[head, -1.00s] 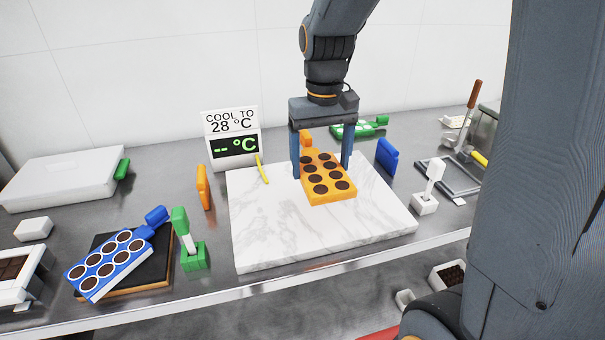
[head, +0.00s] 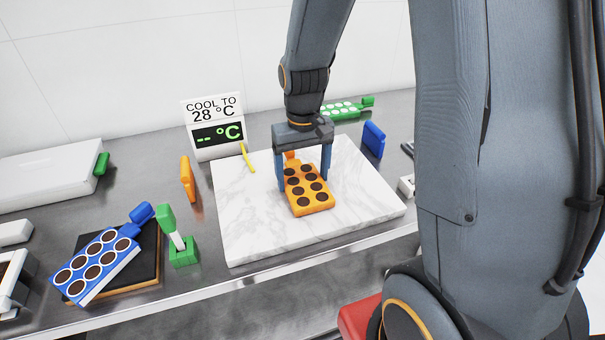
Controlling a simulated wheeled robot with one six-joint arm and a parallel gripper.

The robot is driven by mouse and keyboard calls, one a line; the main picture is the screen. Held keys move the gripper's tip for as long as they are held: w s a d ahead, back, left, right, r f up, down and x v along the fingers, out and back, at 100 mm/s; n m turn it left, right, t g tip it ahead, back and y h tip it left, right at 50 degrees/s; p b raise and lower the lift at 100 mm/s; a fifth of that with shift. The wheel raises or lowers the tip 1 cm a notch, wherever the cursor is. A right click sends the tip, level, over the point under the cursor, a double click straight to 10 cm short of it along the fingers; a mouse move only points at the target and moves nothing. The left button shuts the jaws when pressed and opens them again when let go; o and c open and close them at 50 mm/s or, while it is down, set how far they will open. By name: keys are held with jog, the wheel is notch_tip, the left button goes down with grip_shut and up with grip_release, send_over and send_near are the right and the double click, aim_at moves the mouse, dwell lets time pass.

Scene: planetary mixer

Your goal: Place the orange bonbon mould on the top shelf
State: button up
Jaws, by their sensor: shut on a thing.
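The orange bonbon mould (head: 311,202) has dark round cavities in two rows and a small orange tab at its far end. It is over the white marble slab (head: 243,236); I cannot tell whether it touches the slab. My gripper (head: 304,185) points down at the mould's far part, with one blue finger on each side, shut on it. The top shelf is not seen in this view.
A blue mould (head: 101,263) lies on a dark board at the left, beside a green-handled tool in a green stand (head: 184,252). A sign (head: 215,128), an orange scraper (head: 187,179) and a blue scraper (head: 373,140) stand around the slab. A green mould (head: 342,111) lies behind.

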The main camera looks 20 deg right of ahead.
jog(key=shift+f, duration=0.15)
jog(key=o, duration=0.8)
jog(key=shift+f, duration=0.1)
jog(key=shift+c, duration=0.2)
jog(key=o, duration=0.4)
jog(key=shift+o, duration=0.2)
